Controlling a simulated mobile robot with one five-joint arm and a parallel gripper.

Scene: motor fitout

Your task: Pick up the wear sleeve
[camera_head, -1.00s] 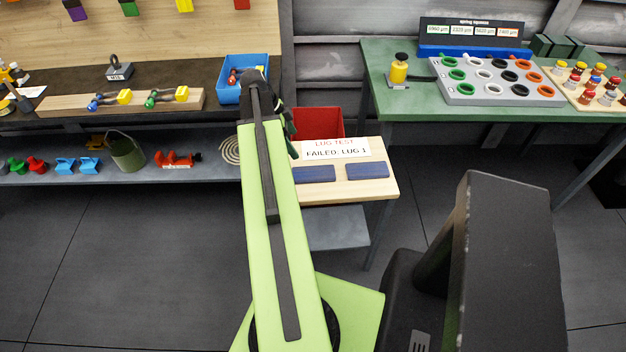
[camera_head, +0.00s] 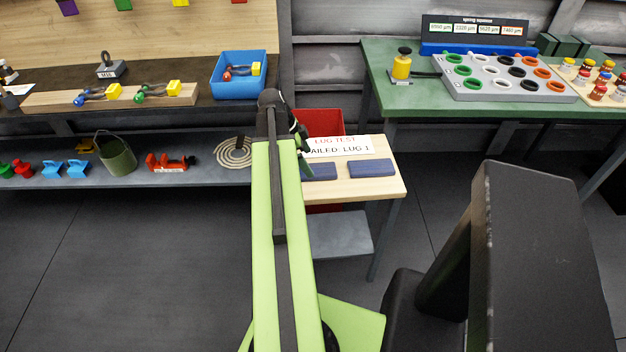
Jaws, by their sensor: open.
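I cannot tell for sure which thing is the wear sleeve. Ring-shaped parts in green, white, black and orange sit in rows on a grey tray (camera_head: 472,92) on the green bench at the right; one green ring (camera_head: 463,84) is at its left side. My gripper (camera_head: 298,135) is at the far end of my green arm, in front of the small wooden table. It is dark, seen from behind and partly hidden by the arm. It is open, and I see nothing held in it. It is well left of the grey tray.
A blue bin (camera_head: 247,84) is on the left bench, with a coil (camera_head: 234,152) on the shelf below. The floor between is clear.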

